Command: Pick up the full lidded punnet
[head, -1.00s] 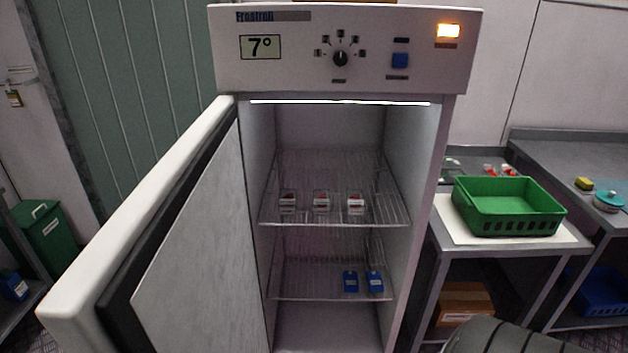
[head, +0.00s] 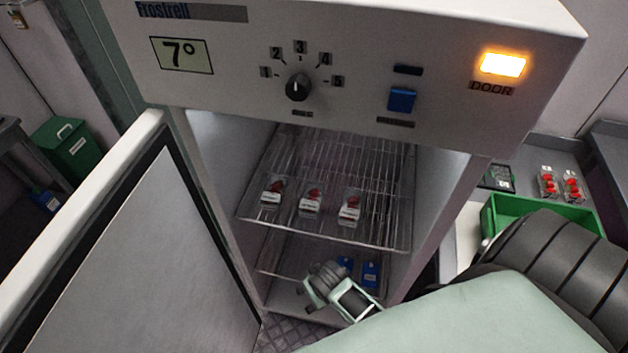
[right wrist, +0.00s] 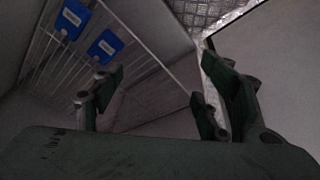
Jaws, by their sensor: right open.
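Three small clear punnets with red contents and white labels stand in a row on the fridge's upper wire shelf (head: 378,222): a left one (head: 271,193), a middle one (head: 311,202) and a right one (head: 349,208). I cannot tell which are full or lidded. My right gripper (head: 320,284) is open and empty at the fridge opening, below the upper shelf and in front of the lower one. In the right wrist view its spread fingers (right wrist: 160,98) have nothing between them. My left gripper is out of view.
Two blue items (head: 371,273) lie on the lower shelf, close behind my right gripper. The fridge door (head: 110,260) stands open at left. A green crate (head: 500,215) and two red-filled punnets (head: 560,184) are at right, partly behind my arm.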

